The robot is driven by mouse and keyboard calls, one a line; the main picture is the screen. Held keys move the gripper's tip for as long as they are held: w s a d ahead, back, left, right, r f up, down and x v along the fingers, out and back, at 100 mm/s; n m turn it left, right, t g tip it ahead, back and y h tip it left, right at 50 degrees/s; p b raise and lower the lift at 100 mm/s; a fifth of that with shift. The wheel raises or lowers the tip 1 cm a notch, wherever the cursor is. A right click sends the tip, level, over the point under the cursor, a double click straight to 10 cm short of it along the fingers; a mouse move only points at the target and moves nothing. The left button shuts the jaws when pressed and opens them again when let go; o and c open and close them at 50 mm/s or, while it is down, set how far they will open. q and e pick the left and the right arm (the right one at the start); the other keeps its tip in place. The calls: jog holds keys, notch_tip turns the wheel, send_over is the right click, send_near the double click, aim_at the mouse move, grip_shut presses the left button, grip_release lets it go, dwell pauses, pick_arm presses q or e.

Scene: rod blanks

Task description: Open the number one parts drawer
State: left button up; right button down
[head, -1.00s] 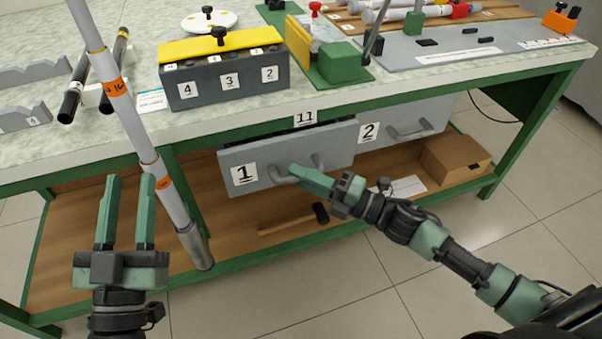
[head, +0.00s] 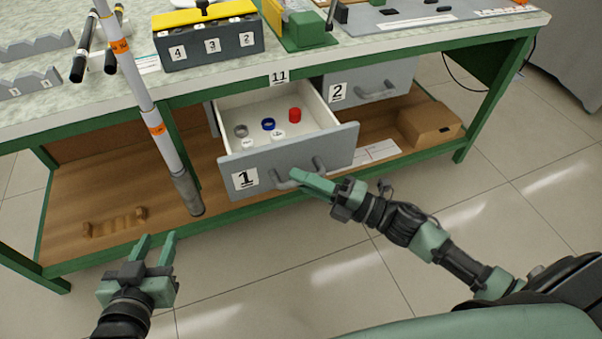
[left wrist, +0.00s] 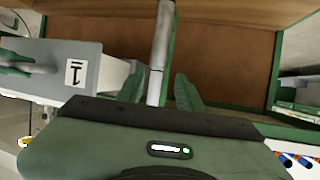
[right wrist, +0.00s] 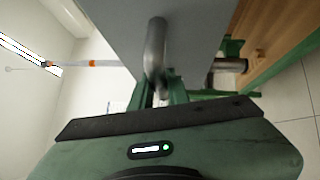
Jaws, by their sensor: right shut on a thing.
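The number one parts drawer (head: 341,146) is pulled well out from under the bench, its inside showing. Its grey front carries a "1" label, which also shows in the left wrist view (left wrist: 88,62). My right gripper (head: 300,178) is shut on the drawer's handle (head: 318,165); the grey handle bar also stands between the fingers in the right wrist view (right wrist: 155,55). My left gripper (head: 155,245) is open and empty, low in front of the bench, left of the drawer. In the drawer lie a grey ring (head: 241,130), a blue ring (head: 268,124) and a red part (head: 295,115).
Drawer number two (head: 385,85) is shut, to the right. A cardboard box (head: 428,127) sits on the lower shelf. The floor in front is clear.

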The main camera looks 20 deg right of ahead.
dwell(0.3)
jog(key=c, duration=1.4)
grip_release()
jog(key=shift+o, duration=0.2)
